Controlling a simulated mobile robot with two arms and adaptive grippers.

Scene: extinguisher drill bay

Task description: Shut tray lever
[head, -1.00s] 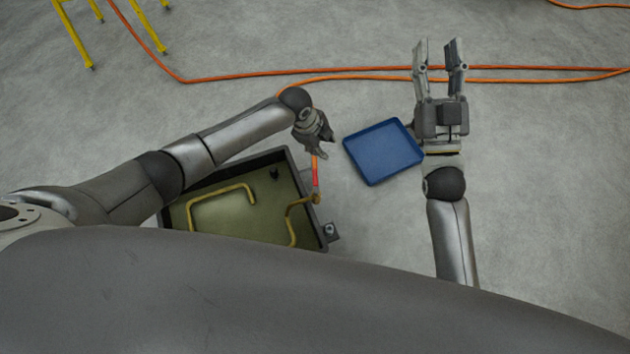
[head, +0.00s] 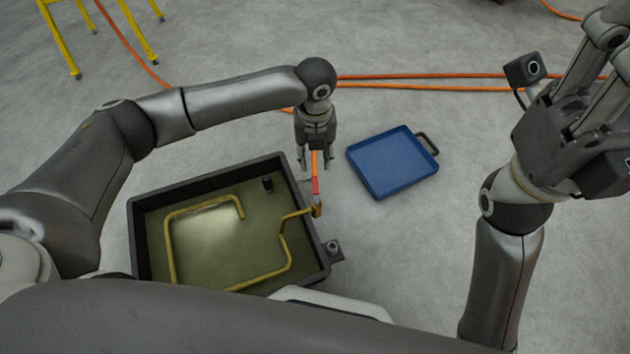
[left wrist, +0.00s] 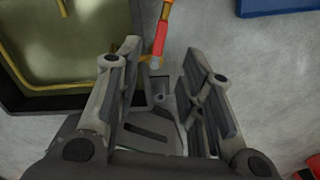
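The dark-rimmed tray (head: 140,235) holds greenish liquid and a bent yellow pipe (head: 283,245). At its right side stands the lever, with a red and orange handle (head: 315,186) on a brass-coloured fitting (head: 317,209). My left gripper (head: 316,160) points down over the handle's far end, fingers apart on either side of it in the head view. In the left wrist view my left gripper (left wrist: 165,65) is open, and the lever (left wrist: 160,38) shows beyond the fingertips; contact cannot be told. My right gripper (head: 598,75) is raised at the right, fingers apart, tips partly cut off.
A blue shallow tray (head: 390,162) with a dark handle lies on the floor right of the lever. Orange hoses (head: 430,82) cross the floor behind. Yellow legs (head: 140,30) stand at the far left. Grey floor between the blue tray and my right arm is clear.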

